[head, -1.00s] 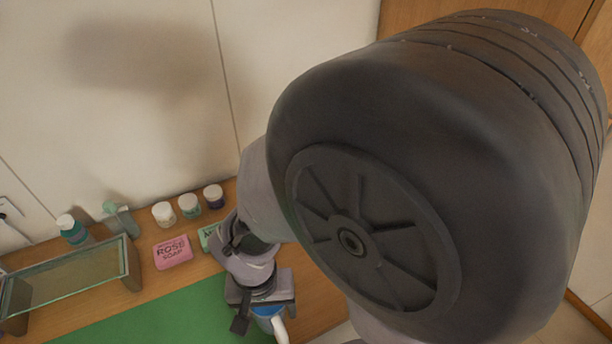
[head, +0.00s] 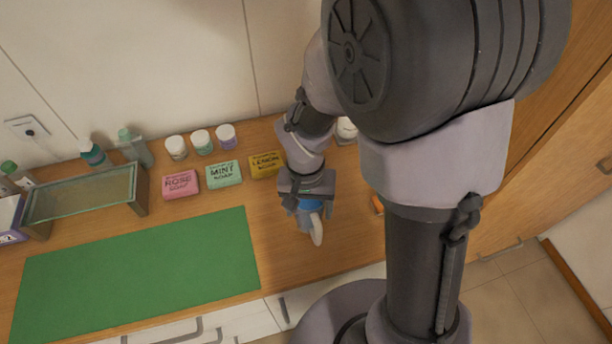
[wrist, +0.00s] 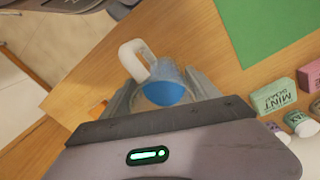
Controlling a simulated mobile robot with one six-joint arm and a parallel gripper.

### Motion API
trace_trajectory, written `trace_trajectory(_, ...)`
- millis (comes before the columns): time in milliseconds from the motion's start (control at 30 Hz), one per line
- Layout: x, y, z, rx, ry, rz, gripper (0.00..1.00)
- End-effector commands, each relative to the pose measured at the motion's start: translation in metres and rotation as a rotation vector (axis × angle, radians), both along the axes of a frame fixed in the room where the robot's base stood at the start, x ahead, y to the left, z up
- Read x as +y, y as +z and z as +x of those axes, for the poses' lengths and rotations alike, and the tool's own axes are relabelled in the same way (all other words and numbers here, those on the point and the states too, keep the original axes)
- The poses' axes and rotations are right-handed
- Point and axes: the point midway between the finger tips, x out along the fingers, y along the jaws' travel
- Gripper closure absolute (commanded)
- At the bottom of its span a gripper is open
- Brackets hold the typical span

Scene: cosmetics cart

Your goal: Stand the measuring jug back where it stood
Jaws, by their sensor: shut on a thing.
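The measuring jug is clear with blue in it and has a white handle. In the head view the jug (head: 311,206) shows just below my gripper (head: 307,198), with its handle toward the counter's front edge. In the wrist view the jug (wrist: 168,92) sits between the two fingers of my gripper (wrist: 163,95), which are shut on it. The handle points up and left there. The jug is over bare wood, right of the green mat. I cannot tell whether its base touches the counter.
The green mat (head: 140,272) lies to the left. Rose soap (head: 180,184), mint soap (head: 223,174) and lemon soap (head: 266,164) line up behind, with small jars (head: 201,141) beyond. A white item (head: 346,130) and an orange one (head: 377,204) are partly hidden by my arm.

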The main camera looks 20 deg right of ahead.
Motion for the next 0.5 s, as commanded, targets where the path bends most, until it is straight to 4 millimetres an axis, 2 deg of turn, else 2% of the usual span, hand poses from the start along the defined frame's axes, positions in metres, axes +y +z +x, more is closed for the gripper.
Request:
trace_trajectory(333, -0.019, -0.003, 0.018, 0.0, -0.002, 0.0, 0.92)
trace_trajectory(500, -0.018, -0.028, 0.017, 0.001, 0.001, -0.001, 0.92)
